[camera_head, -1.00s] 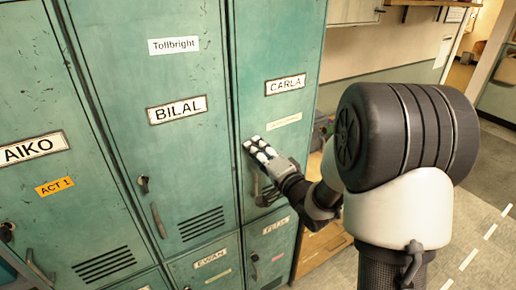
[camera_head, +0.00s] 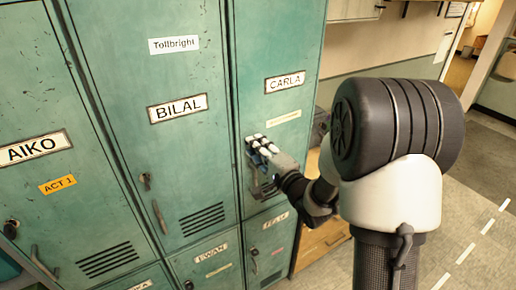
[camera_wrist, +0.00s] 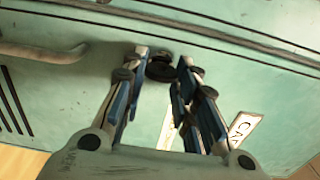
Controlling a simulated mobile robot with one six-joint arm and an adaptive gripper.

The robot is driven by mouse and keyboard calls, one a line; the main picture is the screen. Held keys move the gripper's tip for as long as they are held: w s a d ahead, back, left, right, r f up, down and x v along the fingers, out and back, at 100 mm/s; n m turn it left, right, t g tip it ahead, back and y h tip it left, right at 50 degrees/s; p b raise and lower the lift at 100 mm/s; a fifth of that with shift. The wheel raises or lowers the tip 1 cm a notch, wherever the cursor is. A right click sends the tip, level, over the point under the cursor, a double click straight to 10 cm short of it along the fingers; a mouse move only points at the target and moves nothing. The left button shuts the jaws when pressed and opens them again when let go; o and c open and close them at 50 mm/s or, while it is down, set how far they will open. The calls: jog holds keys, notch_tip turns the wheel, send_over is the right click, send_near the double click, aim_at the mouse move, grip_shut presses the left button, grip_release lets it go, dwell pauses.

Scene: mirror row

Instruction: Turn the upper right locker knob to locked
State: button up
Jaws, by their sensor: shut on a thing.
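The upper right locker door (camera_head: 278,45) is green and carries the name plate CARLA (camera_head: 285,82). It is closed flush with its neighbours. My gripper (camera_head: 258,146) is at the left edge of this door, below the name plate, and hides the knob in the head view. In the wrist view, the dark round knob (camera_wrist: 160,69) sits between the blue-padded fingertips of my gripper (camera_wrist: 163,60). The fingers are shut on it. I cannot read from these views whether the knob points to locked or unlocked.
A curved door handle (camera_wrist: 45,50) lies close beside the gripper. Lockers BILAL (camera_head: 178,109) and AIKO (camera_head: 33,148) stand to the left, with EWAN (camera_head: 212,254) and FELIX (camera_head: 276,221) below. Open floor (camera_head: 470,200) lies at the right.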

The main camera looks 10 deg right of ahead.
jog(key=o, duration=1.1)
jog(key=v, duration=0.7)
jog(key=shift+s, duration=0.2)
